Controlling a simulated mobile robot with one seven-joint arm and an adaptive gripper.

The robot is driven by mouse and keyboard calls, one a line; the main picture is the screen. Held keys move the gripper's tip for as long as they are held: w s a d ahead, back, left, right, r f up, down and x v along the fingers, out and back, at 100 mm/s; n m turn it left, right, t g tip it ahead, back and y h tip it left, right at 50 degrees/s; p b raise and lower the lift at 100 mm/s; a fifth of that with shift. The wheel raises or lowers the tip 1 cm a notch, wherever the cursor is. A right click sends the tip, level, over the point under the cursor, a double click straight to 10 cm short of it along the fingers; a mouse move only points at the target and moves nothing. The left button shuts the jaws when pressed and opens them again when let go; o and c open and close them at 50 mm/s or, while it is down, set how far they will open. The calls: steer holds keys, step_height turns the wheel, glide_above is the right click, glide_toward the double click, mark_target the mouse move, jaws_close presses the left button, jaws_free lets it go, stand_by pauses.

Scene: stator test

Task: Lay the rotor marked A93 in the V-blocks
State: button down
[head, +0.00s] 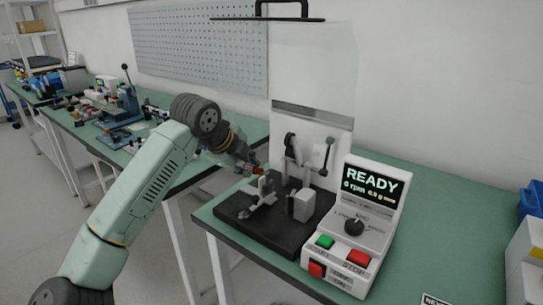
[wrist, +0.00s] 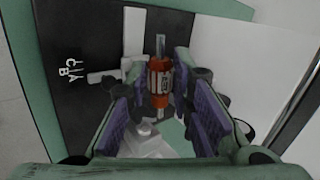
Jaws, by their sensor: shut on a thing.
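The rotor appears above the base, apart from the supports.
The control box (head: 350,225) reads READY, 0 rpm, and stands right of the base. A clear raised guard (head: 315,70) with a black handle is above the machine. A grey block (head: 303,205) stands on the base. The green bench (head: 440,225) is mostly clear to the right.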

steer(key=s+d+r+m+h, duration=0.1)
steer(key=d+r+m+h, duration=0.15)
steer(key=d, duration=0.45)
steer(key=shift+n+y, duration=0.35)
steer(key=shift+s+a+f+b, duration=0.15)
steer(key=shift+f+b, duration=0.75)
steer(key=shift+f, duration=0.5)
steer(key=shift+w+a+f+b, duration=0.15)
steer(key=shift+f+b, duration=0.75)
steer(key=shift+f, duration=0.45)
steer(key=shift+s+r, duration=0.1)
steer(key=shift+r, duration=0.05)
steer(key=shift+f+b, duration=0.95)
steer(key=shift+b, duration=0.05)
steer(key=shift+f+b, duration=0.3)
steer(key=shift+b, duration=0.05)
